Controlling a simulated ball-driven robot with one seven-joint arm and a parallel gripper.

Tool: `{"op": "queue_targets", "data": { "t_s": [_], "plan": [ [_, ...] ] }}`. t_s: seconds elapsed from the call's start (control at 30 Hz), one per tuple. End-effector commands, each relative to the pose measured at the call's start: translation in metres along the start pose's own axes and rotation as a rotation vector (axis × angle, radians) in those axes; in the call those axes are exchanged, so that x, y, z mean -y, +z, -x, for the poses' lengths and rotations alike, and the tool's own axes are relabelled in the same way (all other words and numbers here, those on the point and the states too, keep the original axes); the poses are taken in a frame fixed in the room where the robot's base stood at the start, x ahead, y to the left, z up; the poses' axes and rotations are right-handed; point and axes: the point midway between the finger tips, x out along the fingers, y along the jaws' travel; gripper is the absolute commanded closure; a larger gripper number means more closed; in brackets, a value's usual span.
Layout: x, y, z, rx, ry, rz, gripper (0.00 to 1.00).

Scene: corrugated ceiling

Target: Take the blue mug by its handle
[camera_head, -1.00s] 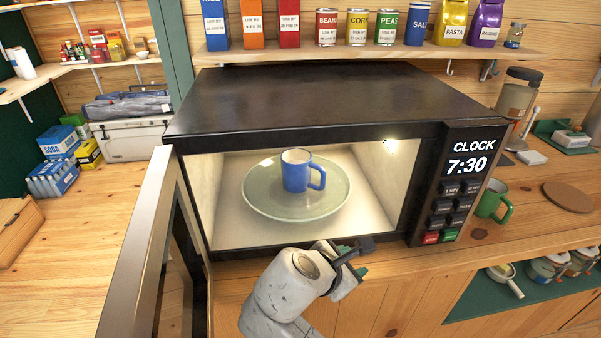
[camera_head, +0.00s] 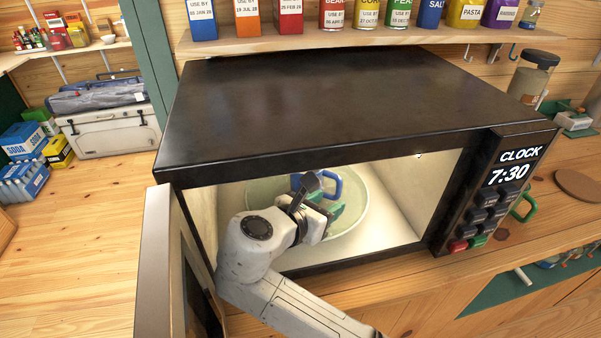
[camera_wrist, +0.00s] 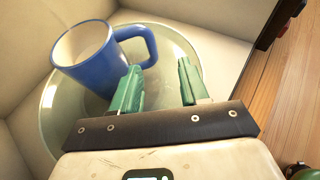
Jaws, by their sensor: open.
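The blue mug (camera_wrist: 92,70) stands on a pale green glass plate (camera_wrist: 48,125) inside the open microwave. In the wrist view its handle (camera_wrist: 151,45) points right, toward my fingers. My gripper (camera_wrist: 160,78) is open, its two green fingers apart with nothing between them. The fingertips are just short of the handle, with the left finger close to the mug's side; I cannot tell if they touch. In the head view my gripper (camera_head: 336,212) reaches into the microwave and hides much of the mug (camera_head: 318,186); the mug's blue handle area shows behind it.
The black microwave (camera_head: 320,110) has its door (camera_head: 160,260) swung open on the left. The cavity's side wall (camera_head: 425,190) and top edge leave limited room around my arm. A green mug (camera_head: 524,205) stands outside, right of the control panel. A shelf of packages runs above.

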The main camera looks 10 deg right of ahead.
Motion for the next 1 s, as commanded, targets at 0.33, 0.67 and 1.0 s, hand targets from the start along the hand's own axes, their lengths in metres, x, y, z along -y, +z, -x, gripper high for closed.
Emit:
{"op": "queue_targets", "data": {
  "t_s": [0.33,0.67,1.0],
  "plan": [
    [0.000,0.001,-0.025,-0.001,-0.002,-0.001,0.56],
    [-0.003,0.004,-0.068,0.000,-0.002,0.000,0.56],
    [-0.003,0.002,-0.075,-0.002,0.001,0.000,0.56]
  ]
}}
